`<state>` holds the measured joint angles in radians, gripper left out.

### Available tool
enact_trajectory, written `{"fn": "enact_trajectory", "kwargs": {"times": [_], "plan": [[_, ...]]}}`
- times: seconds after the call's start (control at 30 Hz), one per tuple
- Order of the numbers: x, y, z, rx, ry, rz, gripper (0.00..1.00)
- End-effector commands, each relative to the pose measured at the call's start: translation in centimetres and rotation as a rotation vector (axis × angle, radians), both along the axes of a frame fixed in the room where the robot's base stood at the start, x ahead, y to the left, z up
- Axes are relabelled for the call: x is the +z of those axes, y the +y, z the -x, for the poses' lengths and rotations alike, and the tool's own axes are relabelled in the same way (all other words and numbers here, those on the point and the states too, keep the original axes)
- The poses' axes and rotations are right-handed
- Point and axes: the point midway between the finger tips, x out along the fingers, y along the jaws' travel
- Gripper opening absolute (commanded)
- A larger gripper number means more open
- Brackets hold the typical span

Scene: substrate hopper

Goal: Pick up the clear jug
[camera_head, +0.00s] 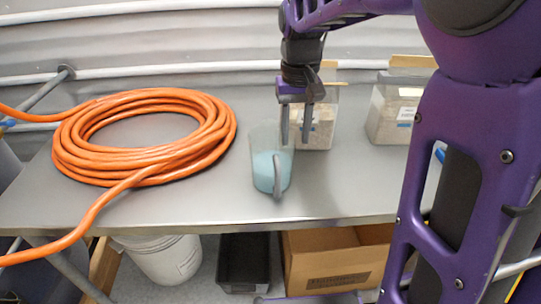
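The clear jug (263,145) stands upright on the grey metal table (190,208) near its front edge, with pale blue contents in its lower part. Its handle (278,176) faces the front. My gripper (296,124) points down at the jug's right rim. Its two fingers are apart with a gap between them. One finger overlaps the jug's upper right side in the picture; I cannot tell whether it touches. Nothing shows clearly held between the fingers.
A coiled orange hose (145,178) covers the table's left side and runs off the left edge. Two clear containers of pale material (320,128) (392,112) stand behind and right. Below are a white bucket (165,258), a black bin (244,262) and a cardboard box (330,270).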

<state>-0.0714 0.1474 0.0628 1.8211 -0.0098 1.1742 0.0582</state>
Motion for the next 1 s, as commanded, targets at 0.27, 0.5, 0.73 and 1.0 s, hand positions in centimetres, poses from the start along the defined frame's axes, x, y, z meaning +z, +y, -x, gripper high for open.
{"fn": "enact_trajectory", "kwargs": {"times": [0.27,0.5,0.73,1.0], "plan": [[-2.0,0.0,0.0,0.0,-0.001,0.0,0.4],[-2.0,0.0,0.0,0.0,-0.001,0.0,0.22],[-2.0,0.0,0.0,0.0,-0.001,0.0,0.0],[-2.0,0.0,0.0,0.0,0.0,0.001,0.0]]}}
